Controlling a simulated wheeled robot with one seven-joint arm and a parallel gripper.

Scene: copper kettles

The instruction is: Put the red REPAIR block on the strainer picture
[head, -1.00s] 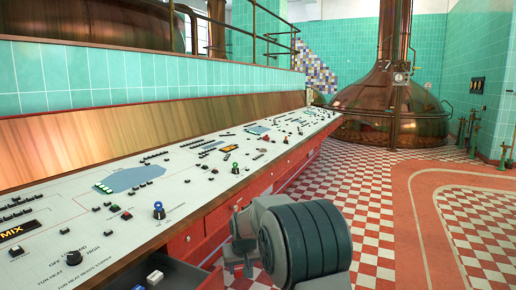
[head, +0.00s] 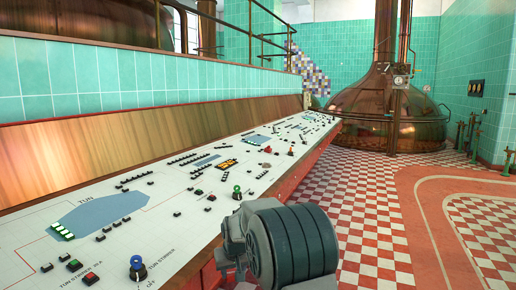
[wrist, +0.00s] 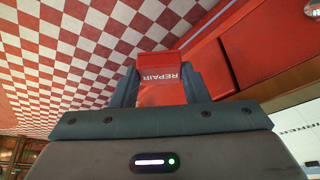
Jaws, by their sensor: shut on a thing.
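The red REPAIR block (wrist: 160,92) is held between the two dark fingers of my gripper (wrist: 162,84) in the wrist view, its white lettering upside down. The strainer picture cannot be told for sure. Several blue shapes lie on the white console top (head: 168,243): a large one marked TUN (head: 100,212), a smaller one (head: 207,160) beyond it, and others farther along, with labels too small to read.
Buttons and knobs stand up from the console, including a blue knob (head: 137,266) and a green one (head: 237,191). The red console front (wrist: 262,55) is close on the right in the wrist view. The checkered floor (head: 350,175) to the right is clear.

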